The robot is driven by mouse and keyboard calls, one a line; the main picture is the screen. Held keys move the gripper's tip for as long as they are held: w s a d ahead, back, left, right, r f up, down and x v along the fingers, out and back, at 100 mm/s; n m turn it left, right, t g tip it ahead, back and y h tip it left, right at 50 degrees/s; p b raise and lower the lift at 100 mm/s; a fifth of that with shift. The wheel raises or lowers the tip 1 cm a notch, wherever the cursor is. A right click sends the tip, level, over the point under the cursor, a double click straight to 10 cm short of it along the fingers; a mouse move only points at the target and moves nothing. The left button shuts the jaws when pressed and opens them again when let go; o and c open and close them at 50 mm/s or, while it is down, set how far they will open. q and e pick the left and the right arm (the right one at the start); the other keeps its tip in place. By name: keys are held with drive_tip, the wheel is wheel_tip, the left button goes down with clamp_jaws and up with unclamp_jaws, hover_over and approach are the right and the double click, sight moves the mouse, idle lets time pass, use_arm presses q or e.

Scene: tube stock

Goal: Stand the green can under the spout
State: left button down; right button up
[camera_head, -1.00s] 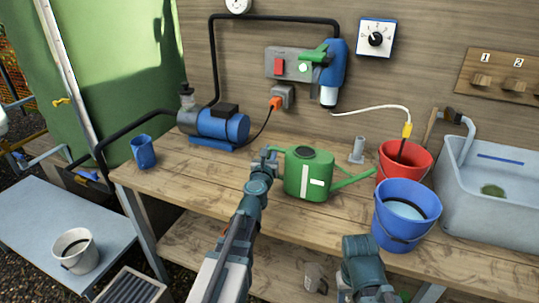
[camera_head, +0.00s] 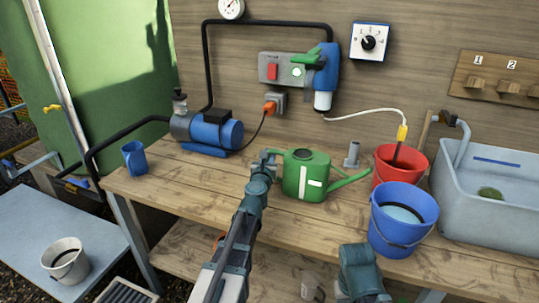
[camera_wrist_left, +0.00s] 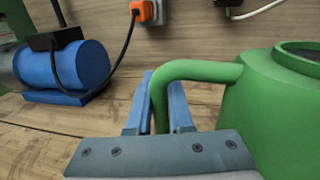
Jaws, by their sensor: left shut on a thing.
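The green can (camera_head: 306,176), a watering can with a white mark and a long spout pointing right, is upright at the middle of the wooden bench. It appears to rest on the bench top. My left gripper (camera_head: 268,160) is shut on the can's handle at its left side. In the left wrist view the fingers (camera_wrist_left: 160,105) close around the green handle (camera_wrist_left: 195,70). The wall spout is a white nozzle (camera_head: 323,101) below a blue housing (camera_head: 327,70), behind and slightly right of the can and above it. My right arm shows at the bottom, but its gripper does not show.
A blue pump (camera_head: 212,131) and blue cup (camera_head: 134,158) stand left on the bench. A grey tube stand (camera_head: 352,155), red bucket (camera_head: 408,158) and blue bucket (camera_head: 402,226) stand right, beside the sink (camera_head: 480,220). Bare bench (camera_head: 185,195) lies left of the can.

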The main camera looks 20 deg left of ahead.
use_arm(q)
drive_tip(key=shift+f, duration=0.25)
use_arm(e)
drive_tip(key=shift+f, duration=0.25)
use_arm(q)
drive_tip(key=c, duration=0.7)
unclamp_jaws()
drive_tip(key=shift+c, duration=0.2)
